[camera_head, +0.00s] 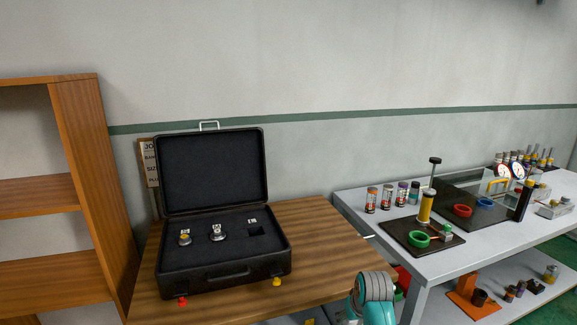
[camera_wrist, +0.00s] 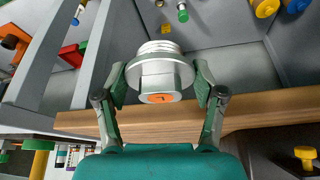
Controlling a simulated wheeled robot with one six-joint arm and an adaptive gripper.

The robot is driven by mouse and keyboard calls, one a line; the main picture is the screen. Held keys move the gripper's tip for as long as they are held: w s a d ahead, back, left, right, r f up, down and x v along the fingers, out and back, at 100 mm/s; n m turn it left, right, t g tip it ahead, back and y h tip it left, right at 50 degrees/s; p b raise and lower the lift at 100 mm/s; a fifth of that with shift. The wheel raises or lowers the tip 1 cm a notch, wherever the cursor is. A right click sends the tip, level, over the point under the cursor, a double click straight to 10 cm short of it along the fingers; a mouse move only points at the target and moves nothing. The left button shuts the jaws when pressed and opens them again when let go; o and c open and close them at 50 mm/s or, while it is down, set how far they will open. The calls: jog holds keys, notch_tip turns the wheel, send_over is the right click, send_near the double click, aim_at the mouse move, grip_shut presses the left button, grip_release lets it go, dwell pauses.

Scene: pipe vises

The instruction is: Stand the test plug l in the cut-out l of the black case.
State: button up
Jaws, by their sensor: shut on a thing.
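My gripper (camera_wrist: 161,82) is shut on a silver threaded plug with a hex head and an orange label, the test plug l (camera_wrist: 160,62); the mark on the label is too small to read surely. The black case (camera_head: 222,281) stands open on the wooden table in the head view. Its foam holds a yellow-topped plug (camera_head: 184,239) at the left and a silver plug (camera_head: 217,233) in the middle. At the right is an empty dark square cut-out (camera_head: 256,231) with a small white label behind it. The gripper's fingers and held plug are not visible in the head view.
The wooden table (camera_head: 330,240) has free room right of the case; its edge (camera_wrist: 240,116) runs below the plug in the wrist view. A grey bench (camera_head: 350,200) with tools stands at right. A wooden shelf (camera_head: 85,150) stands close at left. The case lid (camera_head: 210,170) stands upright behind.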

jog(key=s+f+m, duration=0.1)
jog(key=s+f, duration=1.7)
jog(key=s, duration=0.3)
jog(key=shift+s+f+h, duration=0.25)
jog(key=shift+s+h, duration=0.05)
